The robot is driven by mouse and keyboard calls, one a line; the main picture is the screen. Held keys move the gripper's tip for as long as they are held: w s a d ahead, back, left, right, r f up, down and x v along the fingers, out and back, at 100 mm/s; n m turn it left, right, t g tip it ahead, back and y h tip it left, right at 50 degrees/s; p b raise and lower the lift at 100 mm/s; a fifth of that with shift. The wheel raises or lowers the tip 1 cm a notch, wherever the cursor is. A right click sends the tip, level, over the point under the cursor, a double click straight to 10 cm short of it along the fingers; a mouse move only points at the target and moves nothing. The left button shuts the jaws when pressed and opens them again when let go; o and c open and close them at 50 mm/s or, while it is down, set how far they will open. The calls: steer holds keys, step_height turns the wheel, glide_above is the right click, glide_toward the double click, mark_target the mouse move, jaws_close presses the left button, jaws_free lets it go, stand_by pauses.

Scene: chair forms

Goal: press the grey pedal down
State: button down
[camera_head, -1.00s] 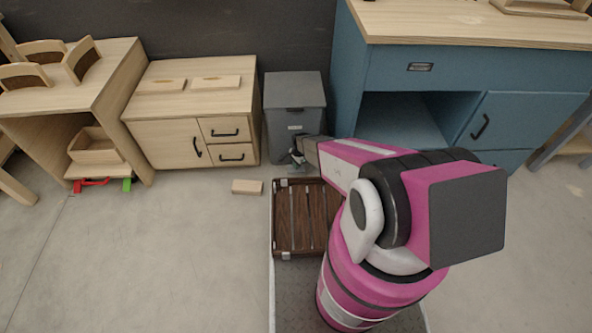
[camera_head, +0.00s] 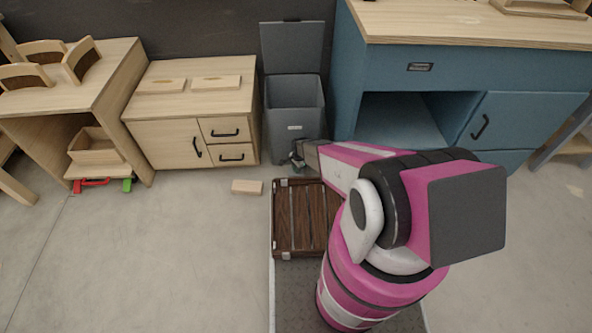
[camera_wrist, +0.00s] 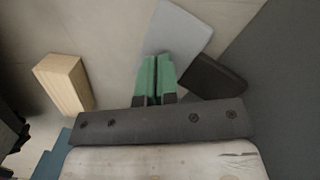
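The grey bin (camera_head: 294,112) stands against the back wall between the wooden cabinet and the blue workbench. Its lid (camera_head: 292,46) is raised upright, and the bin's inside shows. My gripper (camera_head: 297,155) is low at the foot of the bin's front. In the wrist view its green fingers (camera_wrist: 157,72) are together with nothing between them. A light grey plate, which looks like the pedal (camera_wrist: 180,30), lies at the fingertips and partly behind them. Exact contact is hard to see. A dark block (camera_wrist: 212,76) sits right beside the fingers.
A small wooden block (camera_head: 247,187) lies on the floor left of the bin; it also shows in the wrist view (camera_wrist: 63,84). The wooden cabinet (camera_head: 160,142) is left of the bin, the blue workbench (camera_head: 345,85) right. Floor at left front is clear.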

steer(key=shift+w+d+r, duration=0.2)
steer(key=shift+w+d, duration=0.25)
steer(key=shift+d, duration=0.2)
steer(key=shift+w+d+r, duration=0.15)
steer(key=shift+w+d, duration=0.25)
steer(key=shift+d, duration=0.2)
steer(key=shift+r, duration=0.15)
step_height(320, 180, up, 11)
steer(key=shift+w+d+f, duration=0.2)
steer(key=shift+w+d, duration=0.1)
steer(key=shift+d, duration=0.15)
